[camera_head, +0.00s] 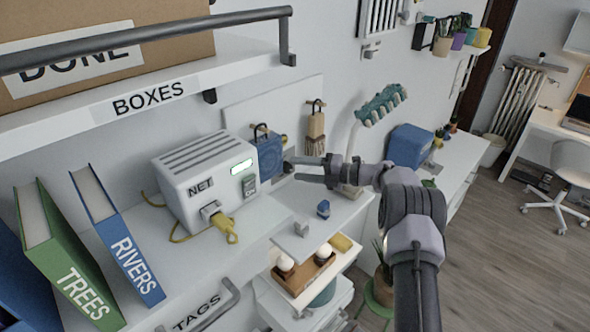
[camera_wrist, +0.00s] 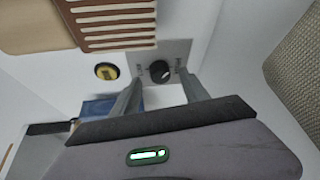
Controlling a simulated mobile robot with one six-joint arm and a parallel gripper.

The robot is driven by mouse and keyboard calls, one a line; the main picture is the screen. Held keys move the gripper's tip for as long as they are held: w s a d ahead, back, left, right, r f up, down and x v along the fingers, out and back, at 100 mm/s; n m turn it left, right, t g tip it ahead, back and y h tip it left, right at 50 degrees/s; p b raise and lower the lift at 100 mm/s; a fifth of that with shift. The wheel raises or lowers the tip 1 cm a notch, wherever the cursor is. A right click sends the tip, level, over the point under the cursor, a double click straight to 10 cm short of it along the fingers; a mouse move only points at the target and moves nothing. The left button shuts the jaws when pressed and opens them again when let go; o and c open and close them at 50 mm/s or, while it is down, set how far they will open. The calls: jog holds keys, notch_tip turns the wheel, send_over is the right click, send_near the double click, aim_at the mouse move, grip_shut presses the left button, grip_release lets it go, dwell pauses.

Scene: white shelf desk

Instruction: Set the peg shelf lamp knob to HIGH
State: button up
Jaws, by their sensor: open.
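In the wrist view a round dark knob (camera_wrist: 160,71) sits on a grey plate (camera_wrist: 178,49) on the wall. Small dark lettering flanks it, too small to read. A pale mark shows on the knob, but I cannot tell which setting it points to. My gripper (camera_wrist: 161,82) is open, its fingertips to the left and right of the knob in the picture. I see a gap on both sides and no clear contact. In the head view my gripper (camera_head: 308,171) points left toward the pegboard (camera_head: 290,103). The knob is hard to make out there.
A blue padlock-like item (camera_head: 269,157) and a brown tasselled item (camera_head: 316,124) hang near my gripper. A white NET box (camera_head: 203,180) stands to the left. A teal ornament on a curved stand (camera_head: 381,105) and a blue box (camera_head: 408,146) are to the right.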

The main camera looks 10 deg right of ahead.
jog(key=b+v, duration=0.1)
jog(key=v, duration=1.4)
jog(key=shift+b, duration=0.35)
jog(key=shift+s+d, duration=0.1)
jog(key=shift+d, duration=0.05)
